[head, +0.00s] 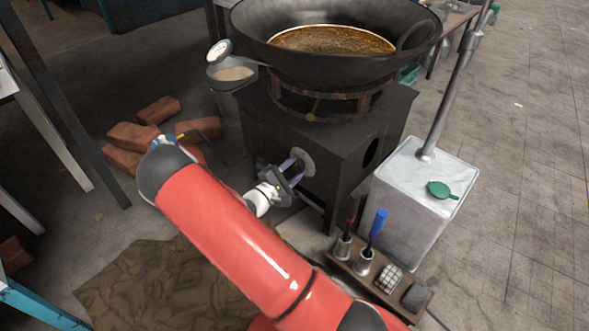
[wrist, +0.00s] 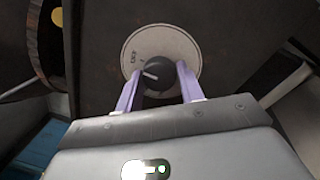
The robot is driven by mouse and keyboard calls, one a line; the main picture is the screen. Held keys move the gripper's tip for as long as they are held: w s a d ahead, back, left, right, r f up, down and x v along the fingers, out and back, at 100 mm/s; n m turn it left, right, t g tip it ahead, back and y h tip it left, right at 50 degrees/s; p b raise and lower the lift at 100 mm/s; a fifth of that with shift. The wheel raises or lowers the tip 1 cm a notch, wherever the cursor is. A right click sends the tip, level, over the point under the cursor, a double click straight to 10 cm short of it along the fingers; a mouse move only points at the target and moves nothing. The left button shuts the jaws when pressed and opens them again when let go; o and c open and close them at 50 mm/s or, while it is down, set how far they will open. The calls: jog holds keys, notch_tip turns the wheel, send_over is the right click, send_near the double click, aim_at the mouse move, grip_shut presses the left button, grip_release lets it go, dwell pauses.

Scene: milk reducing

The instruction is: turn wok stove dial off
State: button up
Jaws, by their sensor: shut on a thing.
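The wok stove (head: 335,145) is a dark metal box with a large wok (head: 262,38) on its ring, holding brown liquid. Its dial is a dark round knob (wrist: 158,74) with a pale pointer line, on a light round plate (wrist: 183,42) with small markings at its left. The pointer line lies nearly level, slanting toward the left. My gripper (wrist: 158,88) has its two purple fingers on either side of the knob, shut on it. In the head view my gripper (head: 293,168) is at the stove's front face and largely hides the knob; part of the plate shows.
Red bricks (head: 128,137) lie on the floor left of the stove. A silver canister (head: 408,200) with a pole stands at right, by a tool rack (head: 350,262). A brown cloth (head: 150,285) lies on the floor.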

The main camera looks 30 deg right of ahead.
jog(key=o, duration=1)
jog(key=shift+a, duration=0.1)
jog(key=v, duration=0.7)
jog(key=shift+a+p, duration=0.3)
jog(key=shift+p, duration=0.05)
jog(key=shift+s+f, duration=0.1)
jog(key=s+d+r+m+g+y+p, duration=0.1)
jog(key=s+r+m+g+y+p, duration=0.3)
jog(key=r, duration=0.4)
jog(key=s+d+r+m+g+y+p, duration=0.1)
jog(key=s+r+m+g+y, duration=0.2)
jog(key=s+r+m+g, duration=0.35)
jog(key=s+a+r+t+y+p, duration=0.2)
jog(key=s+a+r+t+y, duration=0.1)
jog(key=r, duration=0.5)
jog(key=s+a+r+t+y+p, duration=0.2)
jog(key=s+a+r+t+y, duration=0.1)
jog(key=s+r, duration=0.3)
jog(key=s+a+r+t+y+p, duration=0.2)
jog(key=s+a+r+t+y, duration=0.1)
jog(key=r, duration=0.7)
jog(key=shift+s+a+m+y, duration=0.45)
jog(key=shift+s+a+y, duration=0.15)
jog(key=shift+s+y, duration=0.2)
